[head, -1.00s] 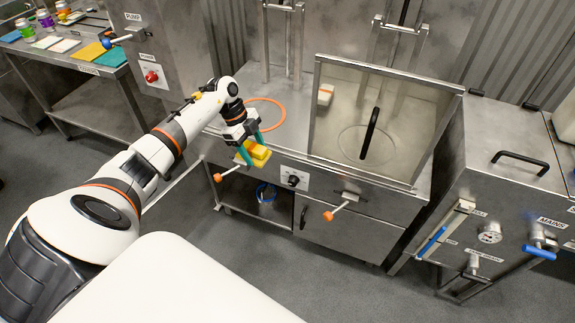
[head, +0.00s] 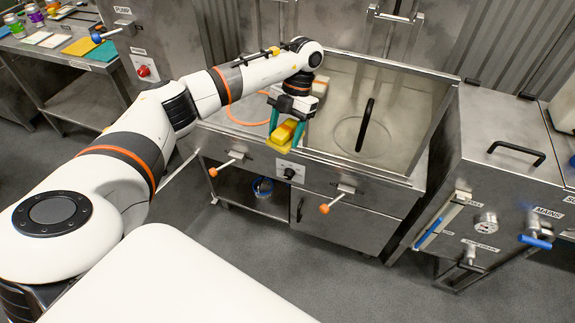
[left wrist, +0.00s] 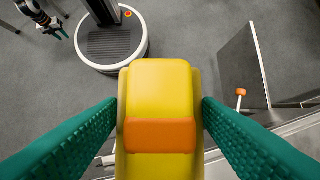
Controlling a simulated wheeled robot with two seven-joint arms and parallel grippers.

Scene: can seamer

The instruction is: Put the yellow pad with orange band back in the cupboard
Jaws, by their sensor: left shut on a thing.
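The yellow pad with orange band (head: 284,134) is held between the teal fingers of my left gripper (head: 290,125), above the front edge of the steel counter. In the left wrist view the pad (left wrist: 160,90) fills the middle, with a finger on each side. Below the counter is the open cupboard (head: 222,182), with a blue-rimmed round item (head: 263,187) inside. A thin panel, which looks like its swung-out door (head: 176,172), shows edge-on at its left; a grey panel (left wrist: 243,65) shows in the left wrist view. My right gripper (left wrist: 60,34) is small at upper left there.
Levers with orange knobs (head: 213,172) (head: 324,209) stick out from the counter front. A glass guard (head: 375,110) stands on the counter, right of my gripper. A closed door (head: 340,218) is beside the open cupboard. A side table (head: 60,60) is at far left.

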